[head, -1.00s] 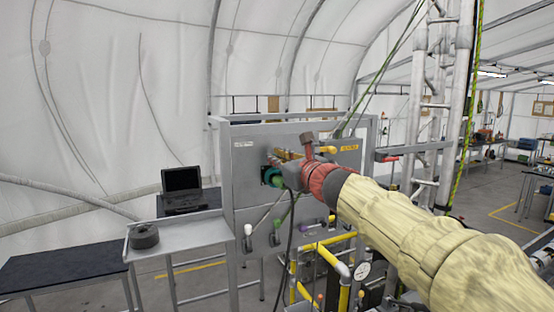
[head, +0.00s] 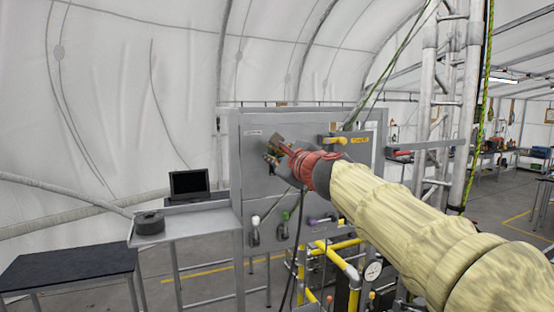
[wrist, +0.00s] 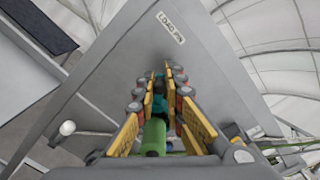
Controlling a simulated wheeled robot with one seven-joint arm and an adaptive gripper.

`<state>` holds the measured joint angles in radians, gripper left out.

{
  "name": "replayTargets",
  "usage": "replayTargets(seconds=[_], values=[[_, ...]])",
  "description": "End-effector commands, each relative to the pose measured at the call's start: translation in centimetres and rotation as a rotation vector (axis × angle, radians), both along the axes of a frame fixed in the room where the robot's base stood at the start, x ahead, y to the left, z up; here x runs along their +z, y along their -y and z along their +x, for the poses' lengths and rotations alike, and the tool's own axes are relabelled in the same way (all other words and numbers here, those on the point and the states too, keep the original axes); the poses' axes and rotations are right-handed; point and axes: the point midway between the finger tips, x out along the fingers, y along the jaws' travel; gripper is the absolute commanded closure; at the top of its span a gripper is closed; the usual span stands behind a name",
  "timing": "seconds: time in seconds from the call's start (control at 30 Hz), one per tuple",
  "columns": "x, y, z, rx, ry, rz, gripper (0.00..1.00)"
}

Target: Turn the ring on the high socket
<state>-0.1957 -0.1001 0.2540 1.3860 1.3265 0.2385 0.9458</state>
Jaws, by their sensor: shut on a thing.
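My gripper (head: 275,152) is up against the upper left of the grey panel and hides the high socket in the head view. In the wrist view my gripper (wrist: 168,84) has its yellow-padded fingers on both sides of a teal ring (wrist: 163,106). It is shut on the ring, though the contact is partly hidden. A green cylindrical plug (wrist: 155,138) lies between the fingers, nearer the palm, in line with the ring. The socket face behind the ring cannot be made out.
A black cable (head: 300,235) hangs below my arm. A side shelf (head: 190,224) with a laptop (head: 189,184) stands left. Yellow pipes (head: 340,262) stand below.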

Motion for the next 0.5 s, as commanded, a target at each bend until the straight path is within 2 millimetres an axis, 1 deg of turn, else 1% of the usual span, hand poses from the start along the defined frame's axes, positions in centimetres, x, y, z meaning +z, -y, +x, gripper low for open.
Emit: replayTargets(seconds=[0.1, 0.5], values=[[-0.7, -0.6, -0.3, 0.002, 0.044, -0.102, 1.0], [-2.6, -1.6, -0.7, 0.001, 0.189, -0.448, 1.0]])
